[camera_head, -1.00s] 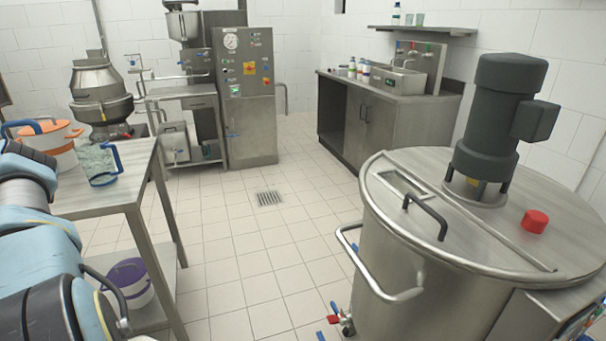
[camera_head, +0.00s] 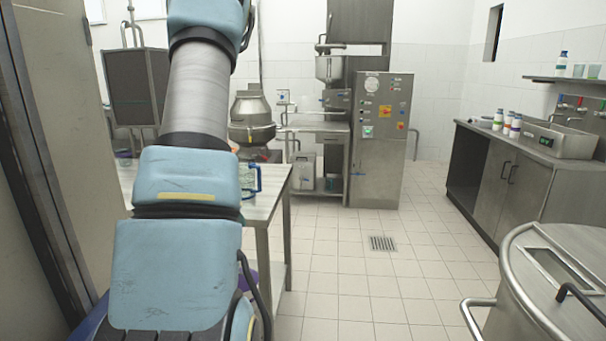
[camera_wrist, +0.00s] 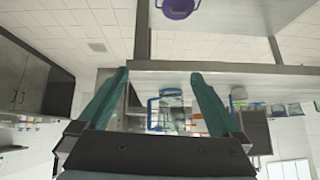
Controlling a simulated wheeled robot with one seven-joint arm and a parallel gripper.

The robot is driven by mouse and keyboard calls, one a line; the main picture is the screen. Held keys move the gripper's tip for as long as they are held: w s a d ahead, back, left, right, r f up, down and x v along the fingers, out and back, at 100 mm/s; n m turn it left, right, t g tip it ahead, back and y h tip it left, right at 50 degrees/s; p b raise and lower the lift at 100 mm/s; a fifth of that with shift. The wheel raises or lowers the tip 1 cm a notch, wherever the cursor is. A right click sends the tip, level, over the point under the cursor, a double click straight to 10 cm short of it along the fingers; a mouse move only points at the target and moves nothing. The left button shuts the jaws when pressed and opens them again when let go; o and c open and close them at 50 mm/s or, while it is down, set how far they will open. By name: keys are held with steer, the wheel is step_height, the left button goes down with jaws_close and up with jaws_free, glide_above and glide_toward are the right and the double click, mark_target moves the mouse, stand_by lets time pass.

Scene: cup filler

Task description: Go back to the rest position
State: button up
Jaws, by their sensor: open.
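My gripper (camera_wrist: 158,76) shows in the wrist view with its two teal fingers spread apart and nothing between them. It is out of frame in the head view, where my arm rises up past the top edge. The wrist picture is upside down. A clear jug with a blue handle (camera_head: 250,181) stands on the steel table, partly hidden behind my arm in the head view. The jug also shows in the wrist view (camera_wrist: 170,110), beyond the fingers and apart from them.
The steel table (camera_head: 268,207) stands just right of my arm. A purple bucket (camera_wrist: 178,8) is on its lower shelf. A large steel vat (camera_head: 520,270) is at the lower right. Tiled floor with a drain (camera_head: 383,243) lies open between. A wall or door edge is close left.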

steer(key=s+d+r+g, duration=0.3)
steer(key=s+d, duration=0.4)
steer(key=s, duration=0.5)
steer(key=s+d+r+g, duration=0.3)
steer(key=s+d, duration=0.5)
steer(key=s, duration=0.4)
steer(key=shift+r+n+g, duration=0.3)
steer(key=shift+r, duration=0.3)
steer(key=shift+c, duration=0.2)
